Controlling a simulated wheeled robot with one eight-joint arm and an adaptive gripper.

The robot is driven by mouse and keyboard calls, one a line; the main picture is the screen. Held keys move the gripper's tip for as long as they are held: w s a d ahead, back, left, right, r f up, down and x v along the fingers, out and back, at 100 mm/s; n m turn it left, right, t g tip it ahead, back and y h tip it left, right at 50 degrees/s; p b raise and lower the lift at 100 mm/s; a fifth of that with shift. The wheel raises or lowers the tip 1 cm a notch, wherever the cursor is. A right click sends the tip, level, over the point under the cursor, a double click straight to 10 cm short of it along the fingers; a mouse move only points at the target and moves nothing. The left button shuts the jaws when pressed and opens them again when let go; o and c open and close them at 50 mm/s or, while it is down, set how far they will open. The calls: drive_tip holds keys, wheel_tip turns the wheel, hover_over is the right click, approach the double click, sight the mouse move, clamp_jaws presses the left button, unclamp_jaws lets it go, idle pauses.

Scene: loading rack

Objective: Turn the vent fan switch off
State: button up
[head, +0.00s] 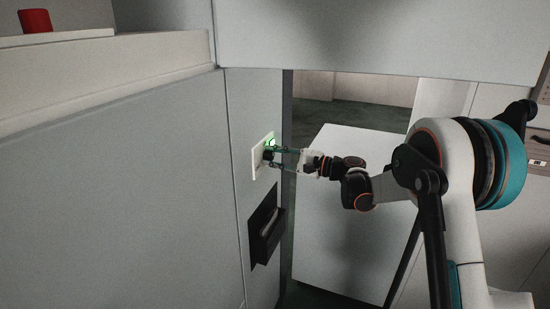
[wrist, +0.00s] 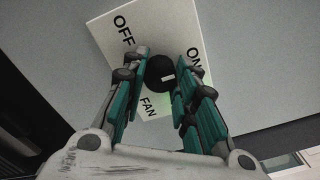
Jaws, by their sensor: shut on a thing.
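The vent fan switch is a round black knob (wrist: 159,70) on a square white plate (wrist: 105,22) marked OFF, ON and FAN. Its short white mark points toward the right, roughly to the ON side. A green glow shows on the plate below and right of the knob. In the head view the plate (head: 257,165) is on the grey wall, with a lit green lamp (head: 271,142). My gripper (wrist: 164,58) has its teal-padded fingers on either side of the knob and is shut on it. The fingers partly cover the plate and lettering.
A dark box (head: 266,238) sticks out of the wall below the plate. A pale ledge (head: 90,68) with a red object (head: 35,20) is at upper left. A large white panel (head: 345,215) stands behind my arm.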

drive_tip(key=shift+n, duration=0.4)
drive_tip(key=n, duration=0.3)
drive_tip(key=shift+n, duration=0.3)
drive_tip(key=n, duration=0.4)
drive_tip(key=shift+n+p, duration=0.3)
drive_tip(key=shift+p, duration=0.05)
drive_tip(key=n, duration=0.4)
drive_tip(key=shift+n, duration=0.3)
drive_tip(key=shift+f+n, duration=0.1)
drive_tip(key=shift+n, duration=2.1)
drive_tip(key=o, duration=1.1)
